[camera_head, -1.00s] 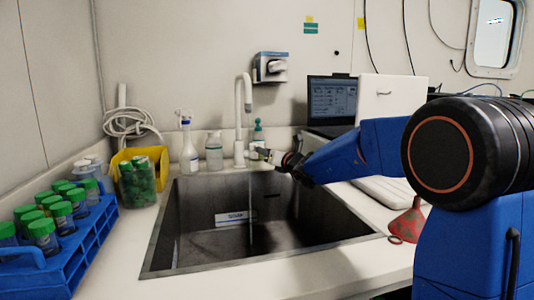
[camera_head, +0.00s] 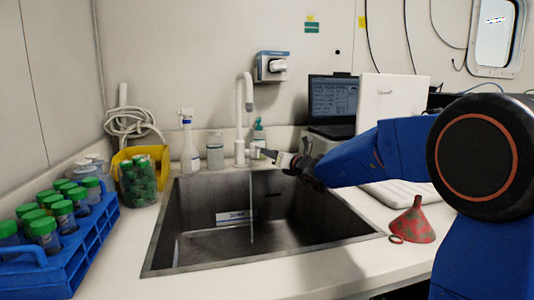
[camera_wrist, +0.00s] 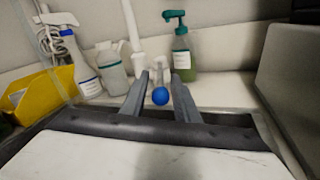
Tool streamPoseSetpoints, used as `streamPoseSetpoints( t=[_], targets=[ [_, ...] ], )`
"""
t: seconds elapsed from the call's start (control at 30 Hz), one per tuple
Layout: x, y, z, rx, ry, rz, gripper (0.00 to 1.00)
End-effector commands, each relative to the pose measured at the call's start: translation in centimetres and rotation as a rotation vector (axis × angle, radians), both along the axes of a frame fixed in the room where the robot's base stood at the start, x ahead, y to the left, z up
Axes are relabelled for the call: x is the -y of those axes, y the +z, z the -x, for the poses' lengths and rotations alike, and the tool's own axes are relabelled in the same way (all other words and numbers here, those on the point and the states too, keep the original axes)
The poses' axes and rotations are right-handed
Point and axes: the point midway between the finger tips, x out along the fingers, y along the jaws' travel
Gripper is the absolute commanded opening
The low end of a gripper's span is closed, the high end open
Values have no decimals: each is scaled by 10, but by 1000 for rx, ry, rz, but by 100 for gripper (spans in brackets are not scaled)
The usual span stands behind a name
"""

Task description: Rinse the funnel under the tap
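The red funnel (camera_head: 413,222), with dark greenish blotches, stands wide end down on the counter right of the sink. The white tap (camera_head: 241,128) rises behind the sink, and a thin stream of water (camera_head: 252,210) falls from it into the dark basin (camera_head: 205,247). My gripper (camera_head: 268,154) is near the tap's base, at its right, far from the funnel. In the wrist view my gripper (camera_wrist: 160,84) has its fingers apart, with a blue ball-shaped knob (camera_wrist: 160,96) showing between them. I cannot tell whether they touch it. The tap (camera_wrist: 135,30) shows behind.
Bottles (camera_head: 189,150) and a green soap pump (camera_head: 259,135) stand along the back wall. A blue rack (camera_head: 75,262) of green-capped tubes and a jar (camera_head: 138,185) are at left. A laptop (camera_head: 333,102) stands back right. The front counter is clear.

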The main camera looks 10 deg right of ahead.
Motion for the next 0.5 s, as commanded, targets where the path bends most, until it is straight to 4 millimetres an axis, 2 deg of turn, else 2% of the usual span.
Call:
streamPoseSetpoints(
  t=[0.1,0.5],
  targets=[
    [11,1,23,1,-3,1,28],
    [42,0,91,1,-2,2,28]
  ],
)
